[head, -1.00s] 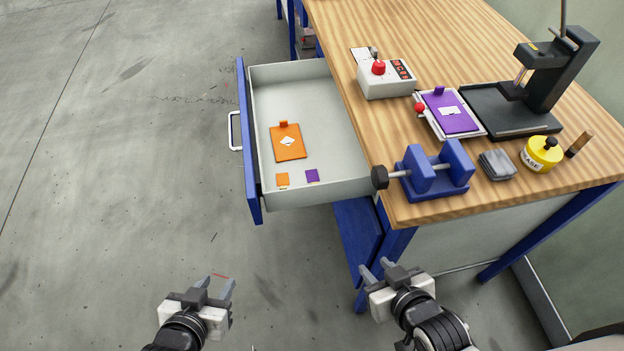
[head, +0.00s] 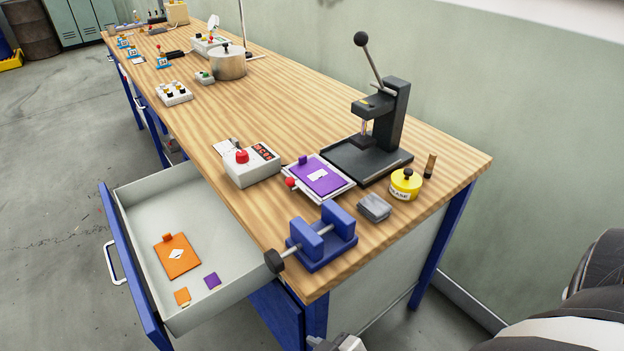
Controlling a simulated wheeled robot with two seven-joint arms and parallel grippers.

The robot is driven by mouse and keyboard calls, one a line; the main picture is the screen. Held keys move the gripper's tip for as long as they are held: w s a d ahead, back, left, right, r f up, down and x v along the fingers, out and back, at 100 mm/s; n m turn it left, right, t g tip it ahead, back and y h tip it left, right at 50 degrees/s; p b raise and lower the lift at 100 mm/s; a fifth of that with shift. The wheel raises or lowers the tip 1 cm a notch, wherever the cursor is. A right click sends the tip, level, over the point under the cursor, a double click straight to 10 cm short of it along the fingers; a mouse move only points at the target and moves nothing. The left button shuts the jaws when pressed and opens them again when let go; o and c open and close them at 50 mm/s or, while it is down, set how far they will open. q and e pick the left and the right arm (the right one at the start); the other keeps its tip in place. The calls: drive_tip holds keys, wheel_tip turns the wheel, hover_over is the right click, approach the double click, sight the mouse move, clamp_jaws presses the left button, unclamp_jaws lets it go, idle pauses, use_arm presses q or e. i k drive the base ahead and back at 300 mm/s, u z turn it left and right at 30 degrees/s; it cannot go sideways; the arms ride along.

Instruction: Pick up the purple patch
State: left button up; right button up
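The purple patch (head: 212,281) is a small flat square lying on the floor of the open drawer (head: 160,205), near its front right corner. An orange patch (head: 182,297) lies beside it, to the left. Only a small piece of what looks like my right gripper (head: 335,343) shows at the bottom edge, below the bench corner and apart from the purple patch. Its fingers are mostly cut off, so its opening cannot be told. My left gripper is out of view.
A larger orange plate (head: 177,256) lies in the drawer. On the bench (head: 300,120) are a blue vise (head: 322,240), a purple plate in a fixture (head: 319,177), a red-button box (head: 250,166), a black press (head: 385,125), a yellow jar (head: 405,184) and a grey stack (head: 374,208).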

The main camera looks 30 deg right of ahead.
sight(213, 282)
drive_tip(key=u, duration=2.3)
drive_tip(key=i, duration=1.25)
drive_tip(key=z, duration=3.4)
drive_tip(key=i, duration=0.5)
